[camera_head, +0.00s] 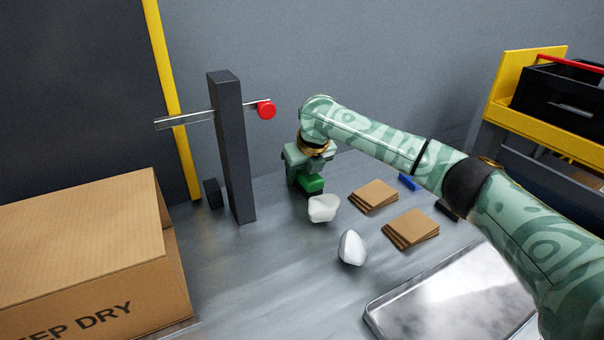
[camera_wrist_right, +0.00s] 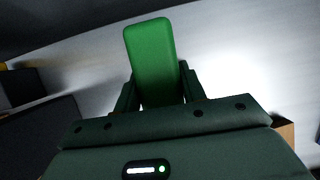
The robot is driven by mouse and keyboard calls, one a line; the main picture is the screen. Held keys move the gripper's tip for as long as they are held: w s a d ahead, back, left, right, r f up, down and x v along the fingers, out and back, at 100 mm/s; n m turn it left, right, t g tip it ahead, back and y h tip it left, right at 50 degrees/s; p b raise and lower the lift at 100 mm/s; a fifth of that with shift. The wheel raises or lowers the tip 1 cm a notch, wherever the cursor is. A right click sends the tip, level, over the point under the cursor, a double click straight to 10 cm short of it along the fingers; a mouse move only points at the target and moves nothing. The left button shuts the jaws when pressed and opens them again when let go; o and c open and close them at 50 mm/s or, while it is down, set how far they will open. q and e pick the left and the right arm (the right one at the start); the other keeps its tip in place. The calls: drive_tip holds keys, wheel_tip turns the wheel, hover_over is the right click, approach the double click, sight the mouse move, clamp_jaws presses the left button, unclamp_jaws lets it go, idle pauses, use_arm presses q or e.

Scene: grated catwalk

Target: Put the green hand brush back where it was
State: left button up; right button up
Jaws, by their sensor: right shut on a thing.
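The green hand brush (camera_head: 311,184) is at the back middle of the grey surface, just under my right gripper (camera_head: 304,172). In the right wrist view the brush (camera_wrist_right: 151,58) shows as a long green block between the two fingers of my right gripper (camera_wrist_right: 158,88). The right gripper is shut on it. I cannot tell whether the brush touches the surface. Its underside is hidden. My left gripper does not show in either view.
Two white lumps (camera_head: 323,208) and (camera_head: 352,247) lie close in front of the brush. Cardboard stacks (camera_head: 374,196) and (camera_head: 411,229) lie right of them. A metal tray (camera_head: 450,300) is at front right. A dark post (camera_head: 232,150) stands left, behind a cardboard box (camera_head: 90,250).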

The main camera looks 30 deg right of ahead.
drive_tip(key=o, duration=1)
drive_tip(key=shift+f, duration=0.1)
drive_tip(key=shift+s+r, duration=0.1)
drive_tip(key=shift+r, duration=0.3)
drive_tip(key=p+v, duration=0.4)
drive_tip(key=v, duration=0.2)
drive_tip(key=shift+r, duration=0.15)
use_arm(q)
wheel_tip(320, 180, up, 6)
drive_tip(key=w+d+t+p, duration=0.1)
drive_tip(key=p, duration=0.2)
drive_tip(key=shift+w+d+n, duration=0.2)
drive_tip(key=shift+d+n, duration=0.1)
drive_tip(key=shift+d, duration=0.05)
use_arm(e)
drive_tip(key=shift+v, duration=2.55)
